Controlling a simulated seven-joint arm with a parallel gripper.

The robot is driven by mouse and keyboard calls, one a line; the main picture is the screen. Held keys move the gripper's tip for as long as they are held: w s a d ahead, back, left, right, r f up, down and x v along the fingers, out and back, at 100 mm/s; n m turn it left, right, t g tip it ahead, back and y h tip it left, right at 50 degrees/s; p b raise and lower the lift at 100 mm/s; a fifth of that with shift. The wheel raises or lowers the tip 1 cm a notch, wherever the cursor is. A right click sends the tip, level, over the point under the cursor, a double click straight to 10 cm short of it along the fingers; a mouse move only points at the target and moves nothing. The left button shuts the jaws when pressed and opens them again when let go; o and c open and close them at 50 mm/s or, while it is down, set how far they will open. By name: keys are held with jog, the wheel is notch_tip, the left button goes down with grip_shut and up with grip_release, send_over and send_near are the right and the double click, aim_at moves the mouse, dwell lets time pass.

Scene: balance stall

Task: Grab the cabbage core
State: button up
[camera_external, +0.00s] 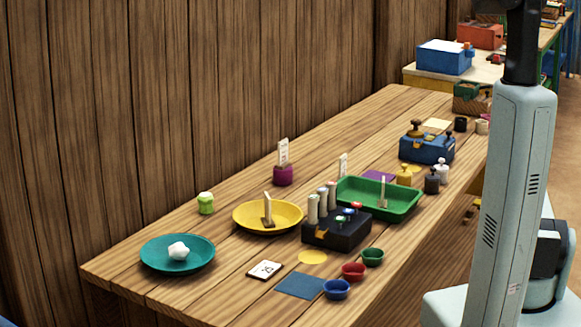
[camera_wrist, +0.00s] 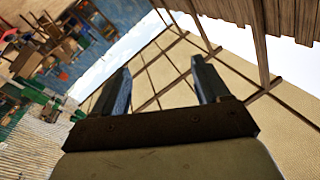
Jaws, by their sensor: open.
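A lumpy white piece (camera_external: 179,251) lies on a teal plate (camera_external: 152,262) at the near left end of the wooden table in the external view. A small green piece with a white top (camera_external: 206,203) stands on the bare wood behind that plate. I cannot tell for sure which of the two is the cabbage core. My gripper (camera_wrist: 161,66) shows in the wrist view with its two dark fingers apart and nothing between them. It points away from the table, toward a tan panelled surface and bright sky. My gripper is out of frame in the external view.
On the table (camera_external: 222,258) are a yellow plate (camera_external: 288,214), a green tray (camera_external: 400,212), a black block with upright cylinders (camera_external: 337,237) and a blue box (camera_external: 428,150). Small red, green and blue bowls (camera_external: 336,290) line the front edge. A wooden wall stands behind.

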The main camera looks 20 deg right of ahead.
notch_tip(320, 180, up, 11)
jog(key=a+t+h, duration=0.1)
jog(key=a+t, duration=0.1)
jog(key=w+a+r+n+t+y, duration=0.1)
jog(key=w+a+r+n, duration=0.1)
jog(key=w+a+r, duration=0.3)
jog(key=w+a+f+n+g+y, duration=0.2)
jog(key=w+a+f+n+y, duration=0.25)
jog(key=a, duration=1.15)
jog(key=w+a+f+n+g+y, duration=0.25)
jog(key=w+a+n, duration=0.25)
jog(key=a, duration=1)
jog(key=w+a+f+n+g+y, duration=0.2)
jog(key=w+a+f+n+y, duration=0.25)
jog(key=a, duration=1.15)
jog(key=s+a+f+n+g, duration=0.25)
jog(key=a+n, duration=0.25)
jog(key=a, duration=1.1)
jog(key=n+g+h, duration=0.2)
jog(key=n+g, duration=0.8)
jog(key=n, duration=0.4)
send_over(205, 195)
notch_tip(205, 195, down, 4)
notch_tip(205, 195, down, 8)
jog(key=shift+s, duration=0.15)
jog(key=shift+w+f, duration=0.15)
jog(key=shift+f, duration=1.2)
jog(key=shift+w+f, duration=0.1)
jog(key=shift+f, duration=1.25)
